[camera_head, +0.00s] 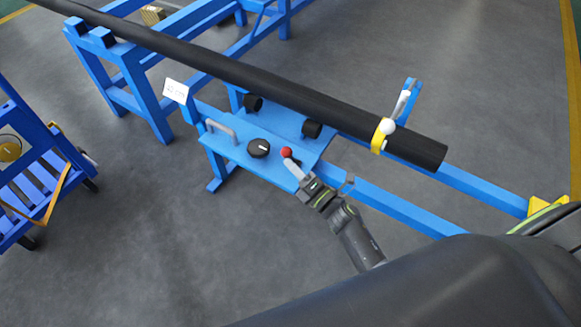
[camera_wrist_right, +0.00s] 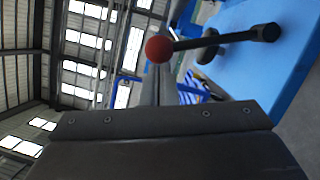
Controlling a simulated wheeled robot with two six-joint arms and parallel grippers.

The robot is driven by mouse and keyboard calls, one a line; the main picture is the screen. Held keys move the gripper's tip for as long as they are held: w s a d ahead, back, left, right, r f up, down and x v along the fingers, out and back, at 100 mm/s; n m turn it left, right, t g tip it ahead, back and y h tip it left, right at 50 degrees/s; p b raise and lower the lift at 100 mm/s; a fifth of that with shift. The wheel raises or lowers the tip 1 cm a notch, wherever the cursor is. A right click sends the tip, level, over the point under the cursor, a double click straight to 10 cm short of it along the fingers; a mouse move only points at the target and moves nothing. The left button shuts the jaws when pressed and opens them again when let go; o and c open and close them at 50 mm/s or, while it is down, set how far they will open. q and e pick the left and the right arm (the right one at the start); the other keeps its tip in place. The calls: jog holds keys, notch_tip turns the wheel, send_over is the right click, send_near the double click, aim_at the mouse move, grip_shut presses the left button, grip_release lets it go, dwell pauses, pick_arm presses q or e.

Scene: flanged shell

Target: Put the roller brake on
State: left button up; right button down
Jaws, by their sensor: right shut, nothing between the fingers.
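A red ball knob (camera_head: 286,152) stands on the blue roller stand's panel (camera_head: 225,147). In the right wrist view the red knob (camera_wrist_right: 159,48) tops a dark lever rod (camera_wrist_right: 225,39) fixed to the blue panel. My right gripper (camera_head: 291,164) is shut and empty, its fingertips close to the knob. In the wrist view the gripper's fingers (camera_wrist_right: 157,85) point up just behind or under the knob; I cannot tell whether they touch it. A black dial (camera_head: 258,148) sits left of the knob. My left gripper is not in view.
A long black pipe (camera_head: 270,88) lies diagonally over the stand, with a yellow band and white ball (camera_head: 383,134) near its right end. Black rollers (camera_head: 312,129) and a grey handle (camera_head: 221,130) are close by. A blue cart (camera_head: 40,165) stands at left.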

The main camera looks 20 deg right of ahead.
jog(key=w+d+r+m+g+h+p, duration=0.1)
jog(key=w+d+r+m+g+p, duration=0.1)
jog(key=w+d+m+p, duration=0.6)
jog(key=shift+d+m+g+p, duration=0.5)
jog(key=shift+d+m+p, duration=0.15)
jog(key=shift+d+m, duration=0.5)
jog(key=shift+w+d, duration=0.1)
